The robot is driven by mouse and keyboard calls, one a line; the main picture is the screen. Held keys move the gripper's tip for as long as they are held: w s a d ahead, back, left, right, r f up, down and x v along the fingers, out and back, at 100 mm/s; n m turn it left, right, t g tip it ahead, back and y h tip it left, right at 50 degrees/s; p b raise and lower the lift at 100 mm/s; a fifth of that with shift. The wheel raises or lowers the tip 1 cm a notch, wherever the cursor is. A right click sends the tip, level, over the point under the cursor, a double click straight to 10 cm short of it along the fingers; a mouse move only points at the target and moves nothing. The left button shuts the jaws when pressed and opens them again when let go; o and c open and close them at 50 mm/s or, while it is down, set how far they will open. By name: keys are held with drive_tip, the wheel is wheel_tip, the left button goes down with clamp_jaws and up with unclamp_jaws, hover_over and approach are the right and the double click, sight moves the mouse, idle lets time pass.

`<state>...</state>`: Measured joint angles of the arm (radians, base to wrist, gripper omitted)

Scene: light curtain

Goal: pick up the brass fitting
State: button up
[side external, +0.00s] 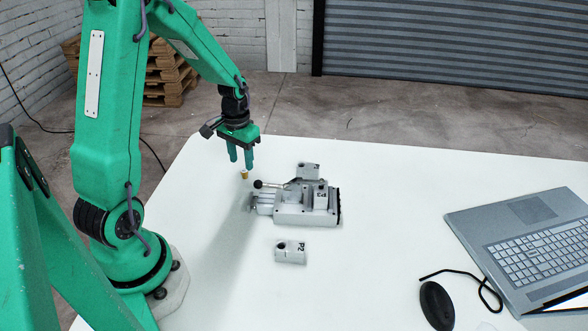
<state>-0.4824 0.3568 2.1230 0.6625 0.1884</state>
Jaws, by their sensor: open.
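The brass fitting (245,175) is a small gold-coloured piece at the left of the grey clamp device, near the left part of the white table. My gripper (241,167) points down with its green fingers open, right above the fitting or close to it. Whether the fitting stands between the fingertips or just below them, I cannot tell. What the fitting rests on is not clear at this size.
A grey clamp device (300,208) with a black-knobbed lever stands just right of the fitting. A grey block marked P2 (290,252) lies in front of it. A laptop (530,240) and a black mouse (437,305) are at the right. The table (400,190) between is clear.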

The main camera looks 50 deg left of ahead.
sight(243, 170)
drive_tip(key=shift+d+f, duration=0.15)
drive_tip(key=shift+f, duration=1.85)
clamp_jaws()
